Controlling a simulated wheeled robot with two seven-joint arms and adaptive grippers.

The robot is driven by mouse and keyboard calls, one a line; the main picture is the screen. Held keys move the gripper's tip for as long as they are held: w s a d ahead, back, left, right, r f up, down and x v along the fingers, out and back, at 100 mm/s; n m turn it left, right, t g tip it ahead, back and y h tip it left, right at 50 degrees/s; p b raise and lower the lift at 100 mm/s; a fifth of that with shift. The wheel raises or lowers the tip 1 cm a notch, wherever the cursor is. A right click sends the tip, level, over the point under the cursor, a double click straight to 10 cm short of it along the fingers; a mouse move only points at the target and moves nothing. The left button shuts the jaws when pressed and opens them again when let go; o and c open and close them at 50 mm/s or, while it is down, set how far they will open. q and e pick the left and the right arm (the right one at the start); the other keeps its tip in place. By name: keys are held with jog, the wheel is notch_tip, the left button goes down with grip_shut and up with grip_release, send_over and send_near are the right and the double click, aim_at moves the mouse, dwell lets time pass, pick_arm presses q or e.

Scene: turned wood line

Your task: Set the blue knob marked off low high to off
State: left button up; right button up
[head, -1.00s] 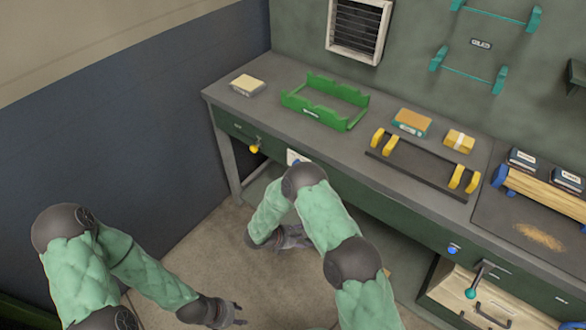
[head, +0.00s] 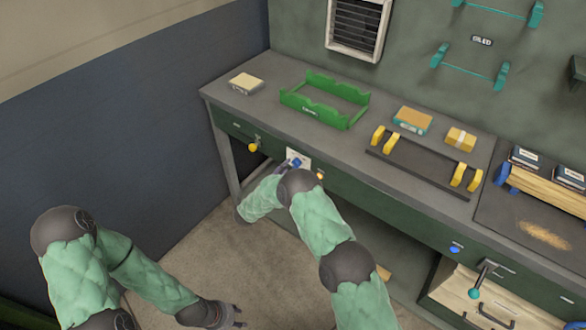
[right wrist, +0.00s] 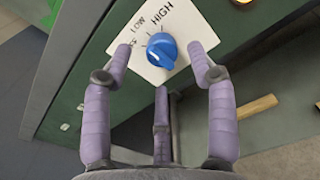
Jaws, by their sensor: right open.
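The blue knob (right wrist: 161,50) sits on a white plate (right wrist: 181,72) marked LOW and HIGH in the right wrist view; the off mark is not clearly readable. Which mark the knob points to, I cannot tell for sure. In the head view the blue knob (head: 296,162) is on the bench's front. My right gripper (right wrist: 159,49) is open, with a fingertip on either side of the knob and a visible gap to each; a third finger is below. In the head view my arm hides most of that gripper. My left gripper (head: 236,317) hangs low, away from the bench; its opening is unclear.
A yellow knob (head: 253,147) is left of the plate and an amber button (head: 320,174) right of it. Another blue knob (head: 455,249) and a teal-knobbed lever (head: 472,293) are further right. A green cradle (head: 345,118) stands on the bench top (head: 270,82).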

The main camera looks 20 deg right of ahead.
aim_at(296, 164)
jog(key=shift+x, duration=1.65)
